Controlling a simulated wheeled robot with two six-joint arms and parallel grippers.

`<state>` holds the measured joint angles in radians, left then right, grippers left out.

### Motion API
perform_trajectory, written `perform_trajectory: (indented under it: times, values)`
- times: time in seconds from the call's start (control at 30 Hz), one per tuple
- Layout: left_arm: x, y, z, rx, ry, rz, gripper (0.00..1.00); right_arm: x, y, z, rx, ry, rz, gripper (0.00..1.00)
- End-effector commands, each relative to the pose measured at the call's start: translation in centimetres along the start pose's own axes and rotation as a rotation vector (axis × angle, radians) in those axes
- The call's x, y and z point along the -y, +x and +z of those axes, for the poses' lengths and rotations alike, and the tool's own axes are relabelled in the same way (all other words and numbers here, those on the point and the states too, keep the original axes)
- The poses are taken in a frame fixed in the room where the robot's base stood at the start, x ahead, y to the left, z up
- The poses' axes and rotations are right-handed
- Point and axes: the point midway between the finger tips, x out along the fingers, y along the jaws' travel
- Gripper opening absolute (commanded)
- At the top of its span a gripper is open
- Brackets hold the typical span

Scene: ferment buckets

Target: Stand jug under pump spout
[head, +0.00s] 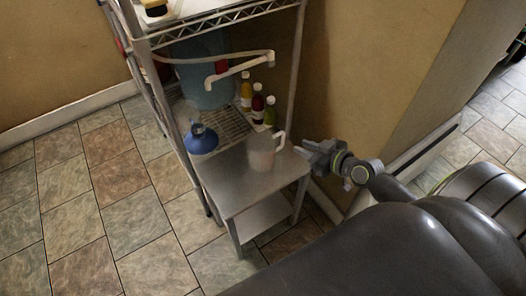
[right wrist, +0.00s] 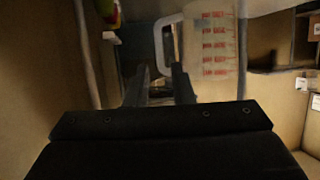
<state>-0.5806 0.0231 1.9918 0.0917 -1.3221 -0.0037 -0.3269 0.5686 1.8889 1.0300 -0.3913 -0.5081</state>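The jug (head: 261,153), translucent with a handle on its right, stands upright on a small metal side table (head: 236,192). In the right wrist view the jug (right wrist: 213,42) shows red measuring marks, with its pale handle ahead of the fingers. The pump spout (head: 238,68) is a pale bent tube in the rack, above and left of the jug; the jug is not beneath its tip. My right gripper (head: 308,150) is right of the handle; in the wrist view its fingers (right wrist: 158,88) are apart with nothing clearly held between them. My left gripper is not in view.
A wire rack (head: 297,45) holds a blue-grey bucket (head: 203,75) and several small bottles (head: 257,105). A blue rounded item with a dark top (head: 201,141) is left of the jug. A wall edge (head: 385,120) is to the right.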

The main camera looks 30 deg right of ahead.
Motion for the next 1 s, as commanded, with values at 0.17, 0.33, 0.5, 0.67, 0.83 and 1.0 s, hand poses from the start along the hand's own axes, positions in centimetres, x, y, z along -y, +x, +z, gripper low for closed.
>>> perform_trajectory:
  times: [0.17,0.33,0.5,0.67,0.83,1.0]
  values:
    - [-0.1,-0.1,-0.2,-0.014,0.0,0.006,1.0,0.0,3.7,0.0,-0.003,0.002,0.0,0.22]
    - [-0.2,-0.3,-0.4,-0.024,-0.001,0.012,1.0,0.0,5.8,0.1,0.0,0.0,0.0,0.22]
    - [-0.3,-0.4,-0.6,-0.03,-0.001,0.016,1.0,0.0,6.8,0.1,0.0,0.001,0.0,0.22]
    - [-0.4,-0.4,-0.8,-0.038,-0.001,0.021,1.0,0.0,9.1,0.0,-0.001,0.002,0.0,0.22]
    - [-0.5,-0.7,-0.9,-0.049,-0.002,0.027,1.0,-0.1,11.2,0.1,0.001,0.001,0.0,0.22]
    - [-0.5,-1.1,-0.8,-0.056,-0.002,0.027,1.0,0.0,11.5,0.0,0.001,0.0,0.0,0.22]
